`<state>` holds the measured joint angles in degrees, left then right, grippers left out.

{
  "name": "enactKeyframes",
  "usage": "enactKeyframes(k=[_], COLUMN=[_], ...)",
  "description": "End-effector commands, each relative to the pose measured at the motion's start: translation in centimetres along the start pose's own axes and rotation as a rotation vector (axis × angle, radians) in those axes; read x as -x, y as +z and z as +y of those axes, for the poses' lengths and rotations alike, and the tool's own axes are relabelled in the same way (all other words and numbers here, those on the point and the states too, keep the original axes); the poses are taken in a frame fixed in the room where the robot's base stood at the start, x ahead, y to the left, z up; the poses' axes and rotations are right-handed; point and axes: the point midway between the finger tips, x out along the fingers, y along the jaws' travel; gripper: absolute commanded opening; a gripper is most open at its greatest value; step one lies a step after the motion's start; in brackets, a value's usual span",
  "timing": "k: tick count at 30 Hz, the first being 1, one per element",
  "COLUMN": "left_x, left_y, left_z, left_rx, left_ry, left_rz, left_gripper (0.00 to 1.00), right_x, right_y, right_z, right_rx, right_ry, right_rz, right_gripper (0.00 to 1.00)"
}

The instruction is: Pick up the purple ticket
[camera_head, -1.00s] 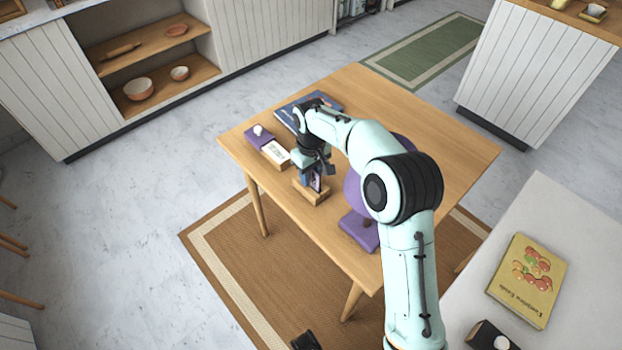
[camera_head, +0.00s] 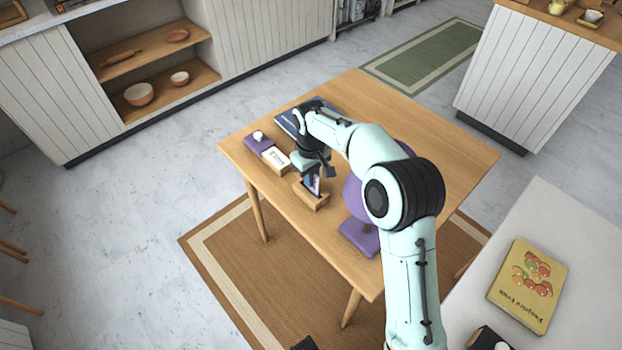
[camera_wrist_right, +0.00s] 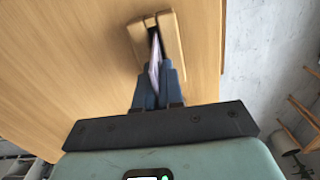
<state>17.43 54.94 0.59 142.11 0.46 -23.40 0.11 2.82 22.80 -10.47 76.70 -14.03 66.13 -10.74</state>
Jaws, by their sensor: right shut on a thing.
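The purple ticket (camera_head: 315,186) is a thin upright card at the slot of a small wooden holder (camera_head: 312,201) on the table. My right gripper (camera_head: 312,177) is above the holder with its fingers pointing down. In the right wrist view, its blue fingers (camera_wrist_right: 155,84) are shut on the ticket (camera_wrist_right: 154,62), one on each side. The ticket's far end lies at the dark slot of the wooden holder (camera_wrist_right: 172,42); I cannot tell whether it is still inside the slot. My left gripper is not in view.
On the wooden table (camera_head: 430,165), a purple box with a white knob (camera_head: 258,142) and a white card on a wooden block (camera_head: 276,160) stand left of the holder. A blue book (camera_head: 292,122) lies behind.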

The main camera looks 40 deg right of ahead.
Motion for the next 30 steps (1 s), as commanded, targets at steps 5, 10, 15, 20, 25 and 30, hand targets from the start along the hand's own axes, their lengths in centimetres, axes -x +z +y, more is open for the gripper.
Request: enactKeyframes(k=[5,10,15,20,25,30], left_x=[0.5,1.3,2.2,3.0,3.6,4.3], left_y=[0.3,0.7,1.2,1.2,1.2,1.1], left_z=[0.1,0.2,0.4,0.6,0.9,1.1], left_rx=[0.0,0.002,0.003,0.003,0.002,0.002], left_ry=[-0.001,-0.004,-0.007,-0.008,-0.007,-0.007], left_rz=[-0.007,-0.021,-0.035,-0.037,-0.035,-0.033], left_gripper=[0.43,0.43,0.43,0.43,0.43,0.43], right_x=[3.3,8.1,13.0,16.3,18.2,19.3], right_y=[-0.1,-0.1,-0.1,-0.1,-0.1,0.0], right_z=[0.0,0.0,0.0,-0.1,0.0,0.0], right_rx=[0.0,0.001,0.001,0.001,0.001,0.001], right_ry=[0.001,0.001,0.001,0.0,0.0,0.0], right_rz=[0.005,0.009,0.007,0.004,0.003,0.001], right_gripper=[0.0,0.0,0.0,0.0,0.0,0.0])
